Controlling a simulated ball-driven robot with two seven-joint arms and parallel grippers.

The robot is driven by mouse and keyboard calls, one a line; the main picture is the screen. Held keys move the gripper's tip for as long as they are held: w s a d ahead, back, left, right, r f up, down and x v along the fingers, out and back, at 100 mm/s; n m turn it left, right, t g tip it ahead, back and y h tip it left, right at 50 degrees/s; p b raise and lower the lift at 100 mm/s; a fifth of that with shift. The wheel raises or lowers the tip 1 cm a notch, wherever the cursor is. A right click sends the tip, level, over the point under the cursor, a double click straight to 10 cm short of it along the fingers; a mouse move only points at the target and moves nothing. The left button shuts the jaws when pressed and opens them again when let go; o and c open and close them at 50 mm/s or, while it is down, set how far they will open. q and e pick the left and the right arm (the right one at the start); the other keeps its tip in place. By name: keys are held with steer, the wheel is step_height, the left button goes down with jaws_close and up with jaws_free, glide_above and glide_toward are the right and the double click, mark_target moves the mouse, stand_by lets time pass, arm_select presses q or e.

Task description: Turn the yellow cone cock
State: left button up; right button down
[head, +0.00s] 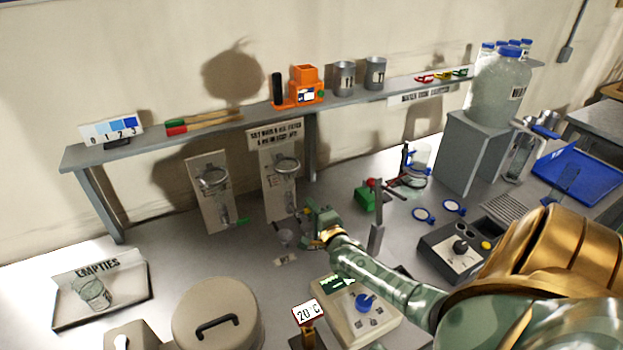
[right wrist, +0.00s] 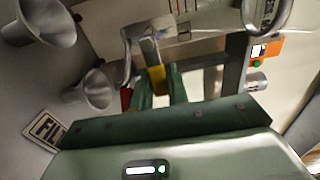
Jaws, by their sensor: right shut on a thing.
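My right gripper (head: 318,222) reaches from the right to the lower part of the glassware at the middle board (head: 270,208). In the right wrist view, its two green fingers (right wrist: 160,97) are closed around the yellow cone cock (right wrist: 157,76), which shows between them below a grey fitting (right wrist: 148,45). In the head view the cock is a tiny yellow spot (head: 307,210) beside the gripper, partly hidden. My left gripper is not in view.
A small funnel (head: 286,237) stands close left of the right gripper, and a grey post (head: 377,220) stands right of it. A shelf (head: 215,128) runs behind and above. A red piece (right wrist: 126,98) sits just left of the fingers.

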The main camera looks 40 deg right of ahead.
steer(key=shift+f, duration=0.15)
steer(key=c, duration=1.4)
jaws_free()
steer(key=shift+s, duration=0.1)
steer(key=shift+o, duration=0.2)
